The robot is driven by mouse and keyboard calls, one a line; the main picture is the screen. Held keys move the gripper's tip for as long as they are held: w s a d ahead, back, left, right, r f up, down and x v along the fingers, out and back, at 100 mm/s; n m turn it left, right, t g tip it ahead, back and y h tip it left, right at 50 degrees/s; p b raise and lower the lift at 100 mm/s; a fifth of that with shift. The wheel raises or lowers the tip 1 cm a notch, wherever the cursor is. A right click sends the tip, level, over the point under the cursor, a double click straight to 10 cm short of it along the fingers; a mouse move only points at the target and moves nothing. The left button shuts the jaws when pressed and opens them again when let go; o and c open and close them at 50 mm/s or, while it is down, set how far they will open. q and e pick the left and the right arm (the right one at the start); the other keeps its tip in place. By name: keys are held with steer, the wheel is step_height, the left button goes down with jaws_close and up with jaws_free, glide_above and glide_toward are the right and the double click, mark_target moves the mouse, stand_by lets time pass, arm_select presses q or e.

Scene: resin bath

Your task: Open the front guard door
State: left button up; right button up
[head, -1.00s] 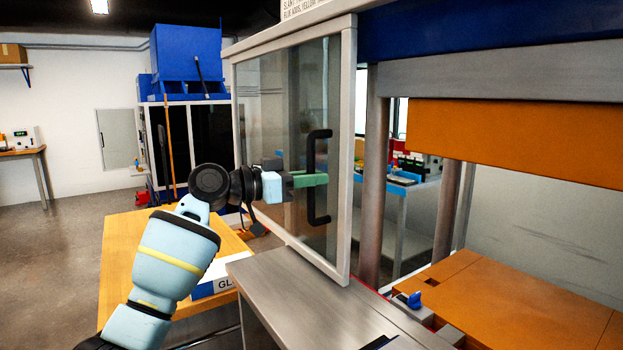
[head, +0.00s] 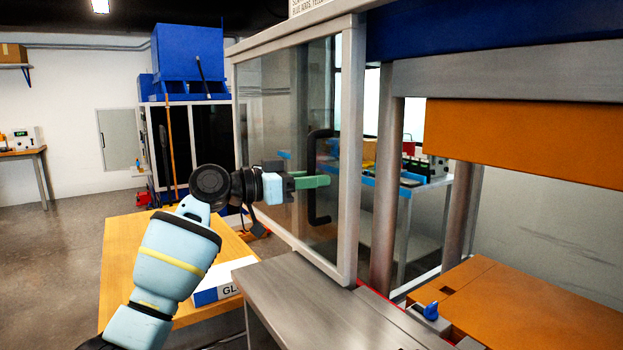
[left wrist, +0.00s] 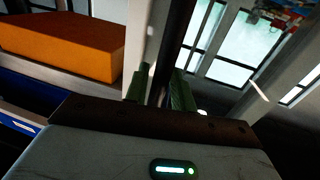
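The front guard door (head: 270,110) is a clear panel in a pale metal frame, on the left side of the machine in the head view. A black upright bow handle (head: 312,212) is on it near its right-hand frame post. My left gripper (head: 312,182) is at the handle's middle, its green fingers crossing the bar. In the left wrist view, the dark handle bar (left wrist: 178,35) runs between the two green fingers (left wrist: 160,90) and about fills the gap, so the gripper looks shut on it. My right gripper is not in view.
A steel ledge (head: 305,300) lies below the door. The press has an orange upper block (head: 530,140), an orange bed (head: 540,310) and grey columns (head: 383,190). A wooden table (head: 125,250) stands left, under my arm. Open floor (head: 50,260) lies further left.

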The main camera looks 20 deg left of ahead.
arm_select(q)
steer(key=shift+o, duration=0.6)
steer(key=b+v, duration=0.1)
steer(key=v, duration=0.7)
